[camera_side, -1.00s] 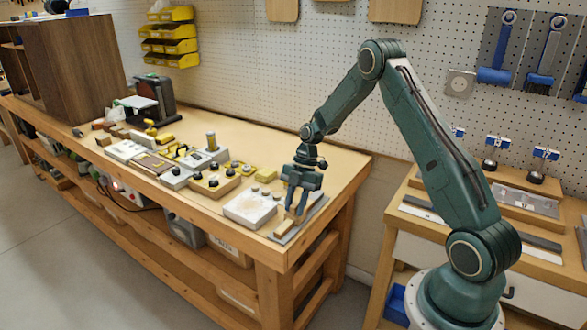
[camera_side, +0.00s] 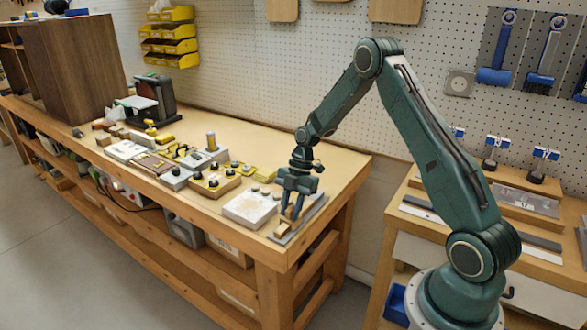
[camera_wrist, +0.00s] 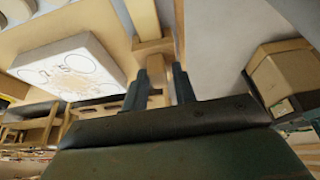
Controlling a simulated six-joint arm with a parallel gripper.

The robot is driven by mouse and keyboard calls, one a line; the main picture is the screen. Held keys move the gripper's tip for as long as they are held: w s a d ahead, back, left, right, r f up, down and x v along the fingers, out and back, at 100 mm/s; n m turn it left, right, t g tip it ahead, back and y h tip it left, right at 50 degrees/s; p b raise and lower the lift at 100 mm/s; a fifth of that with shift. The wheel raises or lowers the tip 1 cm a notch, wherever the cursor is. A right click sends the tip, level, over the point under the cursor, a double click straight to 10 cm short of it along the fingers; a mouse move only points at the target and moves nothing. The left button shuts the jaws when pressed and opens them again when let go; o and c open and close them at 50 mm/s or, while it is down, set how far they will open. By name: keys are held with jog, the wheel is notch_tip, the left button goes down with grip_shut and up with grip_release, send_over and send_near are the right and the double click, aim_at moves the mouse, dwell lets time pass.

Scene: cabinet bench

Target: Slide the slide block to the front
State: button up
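The slide block (camera_side: 282,229) looks like a small light wooden block. It lies on a narrow grey base plate (camera_side: 314,212) at the near right corner of the bench. My gripper (camera_side: 290,217) points down over the plate, just behind the block in the side view. Its two fingers are apart with nothing clearly held between them. In the wrist view my gripper (camera_wrist: 160,76) also shows its fingers apart, with a wooden piece (camera_wrist: 154,47) just beyond the tips. I cannot tell whether a finger touches the block.
A white box with round marks (camera_side: 249,208) stands close on the left of the plate; it also shows in the wrist view (camera_wrist: 65,66). Several boards with knobs (camera_side: 214,183) line the bench further left.

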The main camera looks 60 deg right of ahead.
jog(key=shift+a+f, duration=0.1)
jog(key=shift+f, duration=0.4)
jog(key=shift+r, duration=1.75)
notch_tip(320, 180, up, 8)
jog(key=shift+f, duration=0.2)
